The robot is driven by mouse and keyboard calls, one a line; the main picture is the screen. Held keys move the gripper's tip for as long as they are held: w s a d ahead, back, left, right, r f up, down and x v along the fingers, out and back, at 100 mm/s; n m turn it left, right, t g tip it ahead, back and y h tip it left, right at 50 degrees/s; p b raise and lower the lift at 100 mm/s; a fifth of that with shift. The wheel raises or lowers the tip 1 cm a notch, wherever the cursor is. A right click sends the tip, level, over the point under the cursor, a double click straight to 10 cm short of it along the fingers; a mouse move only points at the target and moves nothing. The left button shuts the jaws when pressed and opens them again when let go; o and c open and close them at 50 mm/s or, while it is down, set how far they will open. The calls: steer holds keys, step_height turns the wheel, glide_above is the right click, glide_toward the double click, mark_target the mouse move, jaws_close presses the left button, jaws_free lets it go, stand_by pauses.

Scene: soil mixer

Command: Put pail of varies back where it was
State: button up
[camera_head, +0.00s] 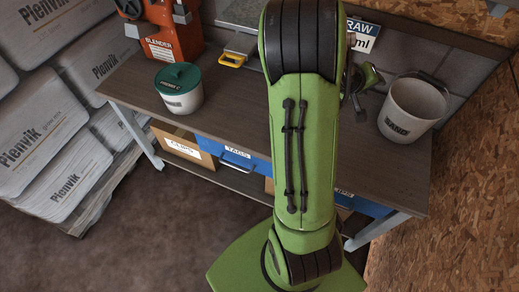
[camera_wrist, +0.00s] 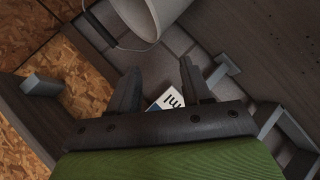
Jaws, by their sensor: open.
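A light grey pail (camera_head: 414,105) with a dark label and a wire handle stands upright at the right end of the workbench (camera_head: 120,88). The label seems to read "SAND"; I cannot read "varies" on any pail. The part of its inside that shows looks empty. Another white pail (camera_head: 179,92) with a green lid stands near the bench's left end. My gripper is mostly hidden behind my green arm in the head view. In the wrist view my gripper (camera_wrist: 160,82) has its fingers apart with nothing between them. A pail (camera_wrist: 148,14) shows beyond them at the top, clear of the fingers.
An orange blender (camera_head: 168,28) stands at the back left of the bench. A yellow-handled tool (camera_head: 232,60) lies near the back. A blue-and-white sign (camera_head: 363,37) is behind the bench. Bags (camera_head: 50,148) are stacked at left. The bench top between lidded pail and arm is clear.

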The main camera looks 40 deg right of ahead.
steer(key=w+a+r+t+y, duration=0.2)
steer(key=w+a+t+y, duration=0.1)
steer(key=a, duration=0.9)
steer(key=w+a+r+t+y, duration=0.2)
steer(key=w+a+t+y, duration=0.15)
steer(key=a, duration=0.75)
steer(key=s+a+r+n+y, duration=0.1)
steer(key=s+a+n+y, duration=0.1)
steer(key=s+a, duration=0.3)
steer(key=s+a+r+n+y, duration=0.2)
steer(key=s+a, duration=0.3)
steer(key=a, duration=0.8)
steer(key=shift+s+n+y, duration=0.3)
steer(key=shift+n+y, duration=0.15)
steer(key=shift+n, duration=0.05)
steer(key=shift+r, duration=0.1)
